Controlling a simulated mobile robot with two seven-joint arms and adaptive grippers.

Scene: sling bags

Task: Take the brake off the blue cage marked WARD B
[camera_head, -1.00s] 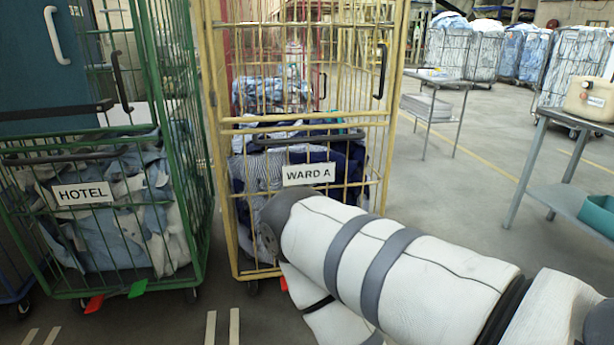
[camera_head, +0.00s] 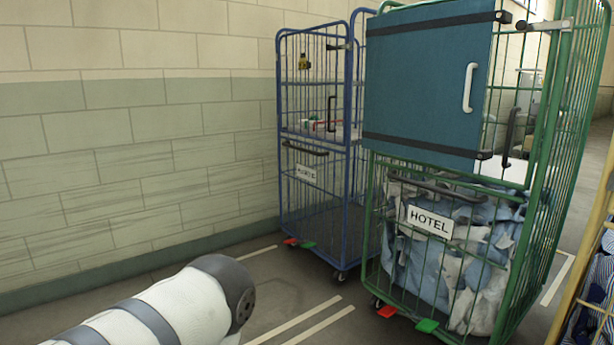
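The blue cage (camera_head: 282,135) stands upright by the wall in the head view, left of the green cage. Its small white sign (camera_head: 306,174) is too small to read surely. At its front bottom edge are a red pedal (camera_head: 290,241) and a green pedal (camera_head: 307,245), side by side near the floor. I cannot tell which way the brake is set. The cage's lower part looks empty; a few small items are on its upper shelf. My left arm comes in at the bottom left, well short of the cage. Neither gripper shows.
The green HOTEL cage (camera_head: 430,221), full of linen, stands close on the right of the blue cage, with its own red pedal (camera_head: 387,311) and green pedal (camera_head: 427,325). A yellow cage (camera_head: 583,290) is at the right edge. Floor in front of the blue cage is clear.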

